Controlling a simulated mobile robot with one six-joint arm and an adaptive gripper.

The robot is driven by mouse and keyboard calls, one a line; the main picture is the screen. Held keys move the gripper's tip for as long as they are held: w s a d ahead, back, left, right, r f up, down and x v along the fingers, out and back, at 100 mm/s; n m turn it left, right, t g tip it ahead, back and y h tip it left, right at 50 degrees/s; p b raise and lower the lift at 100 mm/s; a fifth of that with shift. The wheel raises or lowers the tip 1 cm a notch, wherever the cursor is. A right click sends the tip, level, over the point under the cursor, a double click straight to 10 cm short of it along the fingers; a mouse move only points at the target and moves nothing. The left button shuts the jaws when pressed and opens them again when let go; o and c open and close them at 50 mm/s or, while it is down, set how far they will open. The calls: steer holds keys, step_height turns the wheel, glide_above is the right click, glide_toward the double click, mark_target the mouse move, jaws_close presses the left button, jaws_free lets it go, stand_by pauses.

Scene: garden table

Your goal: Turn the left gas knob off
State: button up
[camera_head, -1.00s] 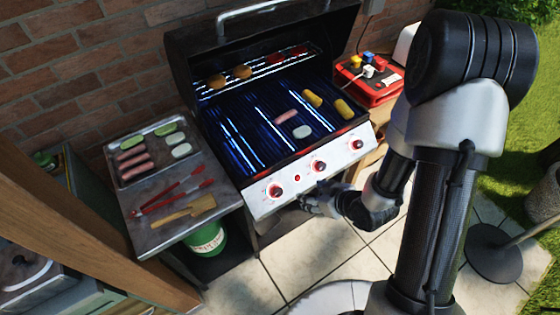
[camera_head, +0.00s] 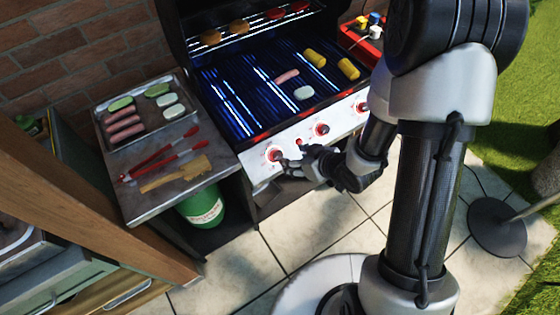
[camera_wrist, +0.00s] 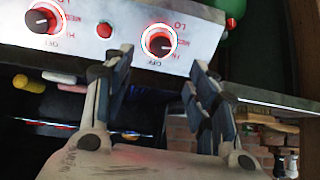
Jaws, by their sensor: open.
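The grill's left gas knob (camera_head: 273,155) is dark with a red, lit ring, on the pale front panel (camera_head: 256,176). In the wrist view, which looks upside down, this knob (camera_wrist: 159,42) shows printed OFF, HI, MED and LO marks. The pointer's exact setting is hard to read. My gripper (camera_head: 287,164) is close in front of the panel, just right of and below the knob. In the wrist view its two fingers (camera_wrist: 161,66) are spread apart and empty. The knob lies beyond the gap between the tips, and I cannot tell if they touch it.
A small red button (camera_head: 298,142) and the middle knob (camera_head: 321,129) are to the right on the panel. Food lies on the lit grate (camera_head: 240,95). A side shelf (camera_head: 140,210) with tray, tongs and spatula is left. A green gas bottle (camera_head: 203,207) stands below.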

mark_target(279, 155)
steer(key=b+x, duration=0.2)
steer(key=x, duration=0.8)
steer(key=shift+w+a+f+b, duration=0.15)
steer(key=shift+w+b, duration=0.05)
steer(key=shift+b, duration=0.1)
steer(key=shift+c, duration=0.5)
steer(key=c, duration=1)
